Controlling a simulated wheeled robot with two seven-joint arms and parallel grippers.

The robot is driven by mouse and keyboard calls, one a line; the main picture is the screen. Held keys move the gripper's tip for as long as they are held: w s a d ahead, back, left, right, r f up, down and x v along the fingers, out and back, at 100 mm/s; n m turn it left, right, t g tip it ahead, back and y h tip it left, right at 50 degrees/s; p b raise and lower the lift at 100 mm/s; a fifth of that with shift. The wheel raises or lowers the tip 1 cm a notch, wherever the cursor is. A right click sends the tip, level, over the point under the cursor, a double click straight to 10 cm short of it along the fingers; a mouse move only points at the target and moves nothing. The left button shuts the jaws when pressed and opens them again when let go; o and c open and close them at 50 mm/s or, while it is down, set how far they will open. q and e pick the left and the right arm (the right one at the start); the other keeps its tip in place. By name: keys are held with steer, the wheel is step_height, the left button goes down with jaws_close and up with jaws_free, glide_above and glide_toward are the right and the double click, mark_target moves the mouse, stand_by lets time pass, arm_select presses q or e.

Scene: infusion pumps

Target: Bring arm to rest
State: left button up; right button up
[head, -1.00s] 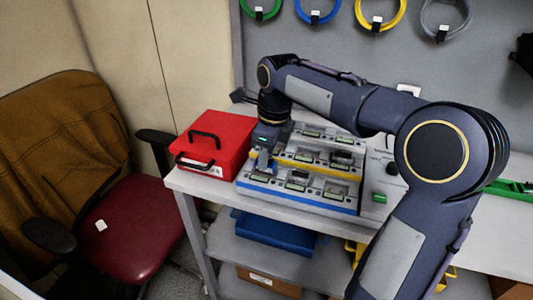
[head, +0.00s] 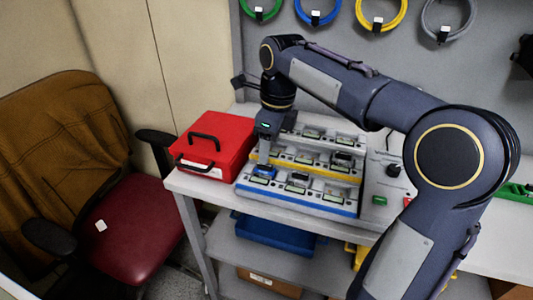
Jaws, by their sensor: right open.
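My right arm reaches in from the right, and its gripper (head: 264,153) points down over the left side of a tiered rack (head: 300,200). A dark-topped pump (head: 298,178) sits further right on the front tier, and another dark one (head: 343,158) is on the yellow-edged middle tier. My left gripper is not in view.
A red case (head: 225,140) with black handles stands left of the rack. A grey control box (head: 385,185) with a black knob, green and red parts stands at its right. A red-seated chair (head: 130,235) is at the left. Coloured cable loops (head: 382,15) hang on the back panel.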

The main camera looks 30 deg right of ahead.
steer(key=r, duration=0.3)
steer(key=shift+s+a+r, duration=0.15)
steer(key=shift+s+r, duration=0.2)
steer(key=s+a+f+n+t+y+p, duration=0.1)
steer(key=s+a+f+n+t+p, duration=0.1)
steer(key=s+n, duration=0.8)
steer(key=s+a+f+n+t+y+p, duration=0.2)
steer(key=s+a+f+n, duration=0.3)
steer(key=s+n, duration=0.5)
steer(key=shift+s+a+f+n+p, duration=0.3)
steer(key=shift+f+n+p, duration=0.5)
steer(key=shift+n, duration=2.4)
steer(key=shift+r, duration=0.1)
